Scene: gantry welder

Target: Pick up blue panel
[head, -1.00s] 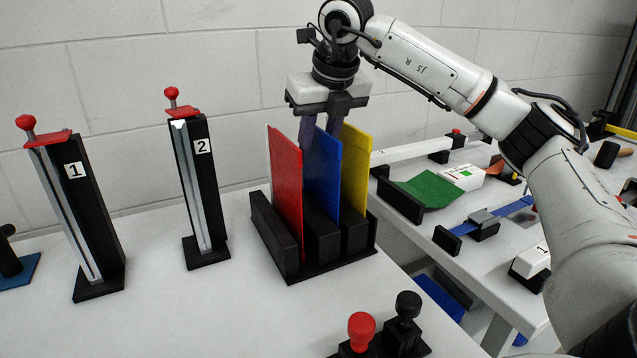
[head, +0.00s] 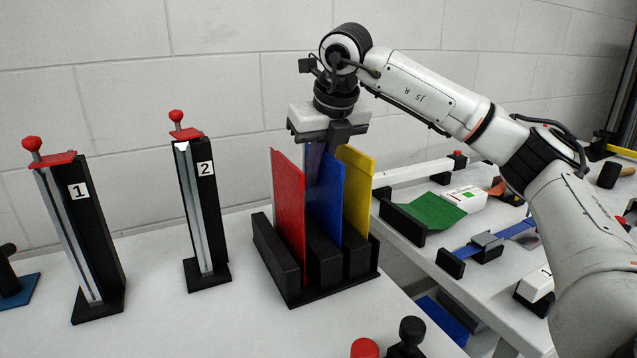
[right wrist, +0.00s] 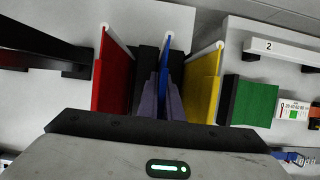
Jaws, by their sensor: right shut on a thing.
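The blue panel (head: 329,205) stands upright in the middle slot of a black rack (head: 309,291), between a red panel (head: 288,200) and a yellow panel (head: 358,185). My right gripper (head: 322,165) comes down from above and is shut on the blue panel's upper part. In the right wrist view, its fingers (right wrist: 163,98) lie on both sides of the blue panel (right wrist: 167,70), with the red panel (right wrist: 112,78) to the left and the yellow panel (right wrist: 203,85) to the right. The panel's lower end is hidden in the rack. My left gripper is not in view.
Two black posts with red knobs, labelled 1 (head: 84,230) and 2 (head: 200,210), stand left of the rack. Red and black knobs (head: 408,335) stand at the front. A second table (head: 420,240) on the right holds a green piece (head: 433,209) and several fixtures.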

